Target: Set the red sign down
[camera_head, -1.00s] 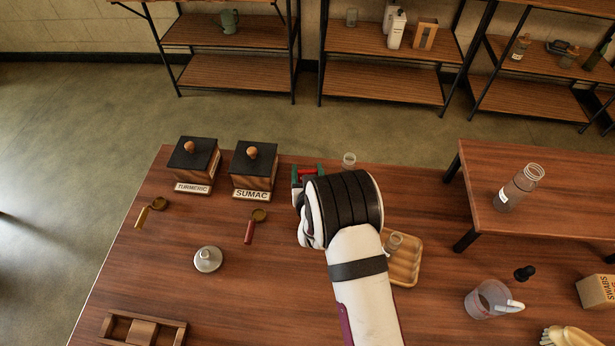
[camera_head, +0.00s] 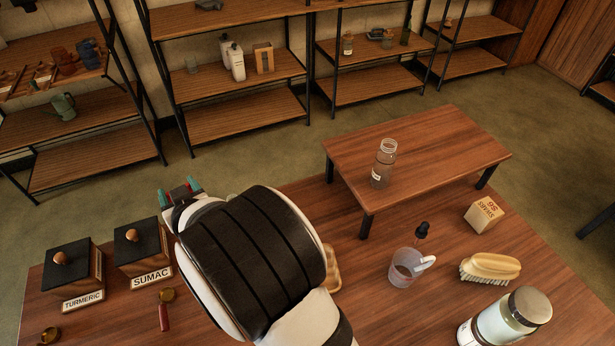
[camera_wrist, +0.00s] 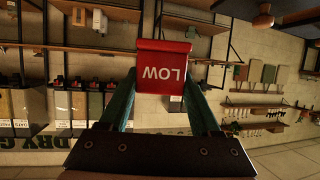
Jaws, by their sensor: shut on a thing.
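The red sign (camera_wrist: 163,68) with white "LOW" lettering is between my gripper's teal fingers in the wrist view, its lettering upside down there. My gripper (camera_wrist: 161,84) is shut on it. In the head view my gripper (camera_head: 179,190) is raised above the table's far edge, just behind the sumac box, and only a small red part of the sign shows between the fingertips. My arm hides the rest of the sign and part of the table.
The turmeric box (camera_head: 73,272) and sumac box (camera_head: 141,245) stand at the left. The raised small table (camera_head: 430,150) holds a glass bottle (camera_head: 383,164). Shelves (camera_head: 240,85) line the wall.

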